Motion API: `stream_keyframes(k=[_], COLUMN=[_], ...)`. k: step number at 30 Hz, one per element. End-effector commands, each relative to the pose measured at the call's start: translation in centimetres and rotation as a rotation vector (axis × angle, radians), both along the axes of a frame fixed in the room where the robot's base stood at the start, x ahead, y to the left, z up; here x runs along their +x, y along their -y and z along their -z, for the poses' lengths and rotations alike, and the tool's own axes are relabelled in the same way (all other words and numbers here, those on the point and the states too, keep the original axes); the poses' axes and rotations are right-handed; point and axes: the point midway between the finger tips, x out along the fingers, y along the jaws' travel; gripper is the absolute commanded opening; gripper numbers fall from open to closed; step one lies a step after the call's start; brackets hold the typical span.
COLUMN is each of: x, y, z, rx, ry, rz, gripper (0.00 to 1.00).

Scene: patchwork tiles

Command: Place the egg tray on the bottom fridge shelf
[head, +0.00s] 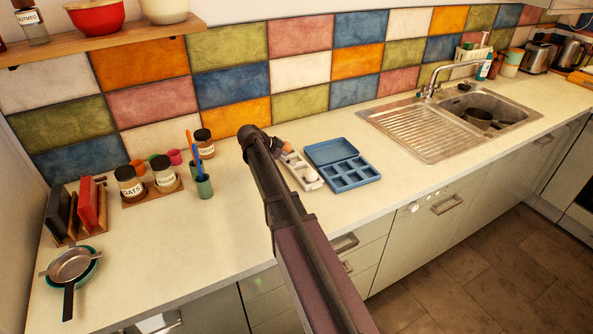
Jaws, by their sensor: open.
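A pale egg tray (303,175) lies on the counter, just right of my arm, with its left side partly hidden by the arm. Small brown and white rounded shapes show at its far end, too small to tell for sure. My arm reaches up across the middle of the head view, and its upper end is over the counter beside the tray. My gripper's fingers do not show clearly; the arm hides that spot. No open fridge or fridge shelf shows in this view.
A blue open compartment box (349,178) stands close to the tray's right. The sink (480,112) is at right.

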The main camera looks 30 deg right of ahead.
Motion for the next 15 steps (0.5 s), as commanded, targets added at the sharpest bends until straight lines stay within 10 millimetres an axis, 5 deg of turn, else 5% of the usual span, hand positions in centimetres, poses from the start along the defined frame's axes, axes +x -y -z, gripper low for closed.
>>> stream_keyframes(k=[15], x=[-0.03], y=[0.5], z=[0.58], rx=[0.0], ry=[0.0], rz=[0.001], gripper=[0.74])
